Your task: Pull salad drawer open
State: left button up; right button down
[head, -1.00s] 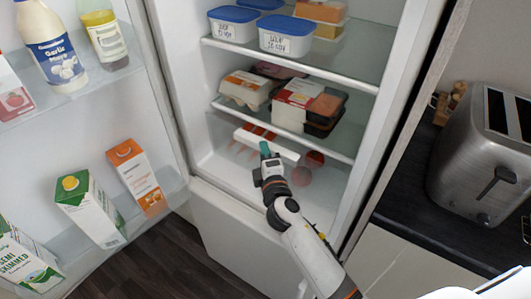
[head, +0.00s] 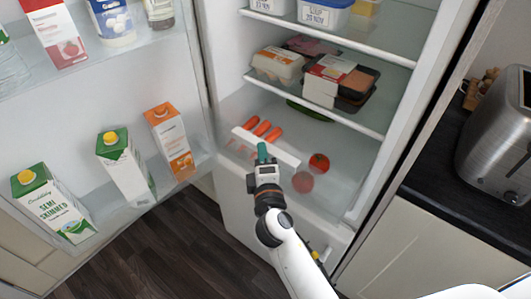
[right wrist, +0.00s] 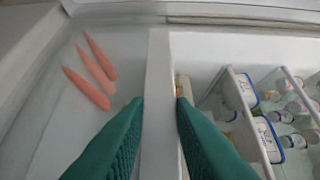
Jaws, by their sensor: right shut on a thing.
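The salad drawer (head: 345,190) is a clear bin at the bottom of the fridge, with a white handle bar (head: 286,156) along its front. It stands partly pulled out, its front forward of the shelf above. Carrots (head: 262,128), a tomato (head: 319,163) and a green vegetable (head: 310,110) lie inside. My right gripper (head: 262,152) is shut on the handle bar. In the right wrist view the green fingers (right wrist: 160,115) sit on either side of the white bar (right wrist: 158,70), with carrots (right wrist: 90,75) to the left. My left gripper is not in view.
The open fridge door (head: 90,100) stands at the left, its racks holding cartons (head: 125,165) and bottles. A shelf with food packs (head: 340,82) hangs above the drawer. A dark counter (head: 460,185) with a toaster (head: 500,150) is at the right. Floor (head: 180,240) shows between door and fridge.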

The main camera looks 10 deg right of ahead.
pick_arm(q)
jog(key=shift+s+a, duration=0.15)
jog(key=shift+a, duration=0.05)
pick_arm(e)
jog(key=shift+f, duration=0.35)
jog(key=c, duration=1.3)
grip_release()
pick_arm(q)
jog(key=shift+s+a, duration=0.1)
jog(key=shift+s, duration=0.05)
pick_arm(e)
jog(key=shift+r, duration=0.1)
pick_arm(q)
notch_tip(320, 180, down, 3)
jog(key=b, duration=0.2)
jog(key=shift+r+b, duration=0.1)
jog(key=shift+b, duration=0.25)
pick_arm(e)
jog(key=s, duration=0.4)
jog(key=s+a, duration=0.1)
jog(key=s, duration=0.7)
jog(key=shift+a, duration=0.2)
